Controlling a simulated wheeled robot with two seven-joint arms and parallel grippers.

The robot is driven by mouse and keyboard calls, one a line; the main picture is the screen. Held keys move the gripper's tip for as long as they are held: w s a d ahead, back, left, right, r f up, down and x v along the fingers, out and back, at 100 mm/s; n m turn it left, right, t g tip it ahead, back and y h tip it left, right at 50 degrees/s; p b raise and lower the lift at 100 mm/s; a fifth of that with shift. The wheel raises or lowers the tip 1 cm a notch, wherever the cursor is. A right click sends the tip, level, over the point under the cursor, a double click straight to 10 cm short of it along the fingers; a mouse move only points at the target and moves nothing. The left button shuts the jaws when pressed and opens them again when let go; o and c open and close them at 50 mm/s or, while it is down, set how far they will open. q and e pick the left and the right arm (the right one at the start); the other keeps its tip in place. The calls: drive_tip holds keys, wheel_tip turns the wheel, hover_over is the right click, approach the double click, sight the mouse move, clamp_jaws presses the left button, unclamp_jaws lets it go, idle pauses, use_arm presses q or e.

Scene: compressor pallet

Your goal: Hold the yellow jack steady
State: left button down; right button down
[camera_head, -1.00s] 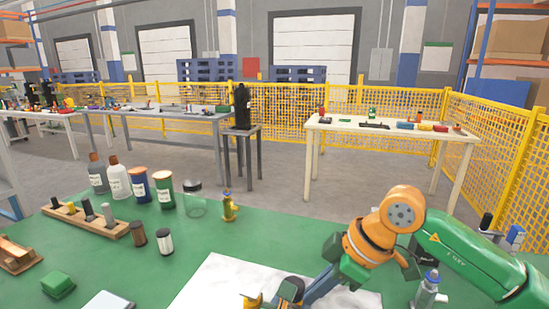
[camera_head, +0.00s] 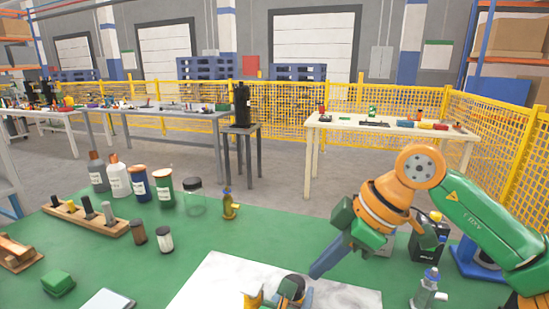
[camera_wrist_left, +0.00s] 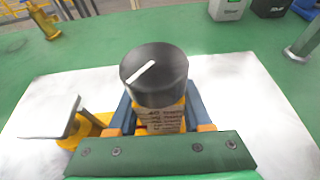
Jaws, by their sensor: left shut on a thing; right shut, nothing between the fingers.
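The yellow jack (camera_wrist_left: 160,119) has a round black knob (camera_wrist_left: 155,72) with a white line on top. A yellow part with a flat grey plate (camera_wrist_left: 57,116) shows left of it. My left gripper (camera_wrist_left: 158,106) is shut on the jack's body below the knob, one blue finger on each side. In the head view a yellow part (camera_head: 252,299) and the black knob (camera_head: 293,283) show at the bottom edge, and the left gripper is barely seen there. My right gripper (camera_head: 316,271) is shut and empty, its fingers slanting down toward the knob, apparently apart from it.
A white marbled sheet (camera_head: 220,285) lies under the jack on the green table (camera_head: 110,260). A small dispenser bottle (camera_head: 428,290) stands right. Black container (camera_head: 428,240) is behind my right arm.

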use_arm(q)
drive_tip(key=shift+c, duration=1.2)
unclamp_jaws()
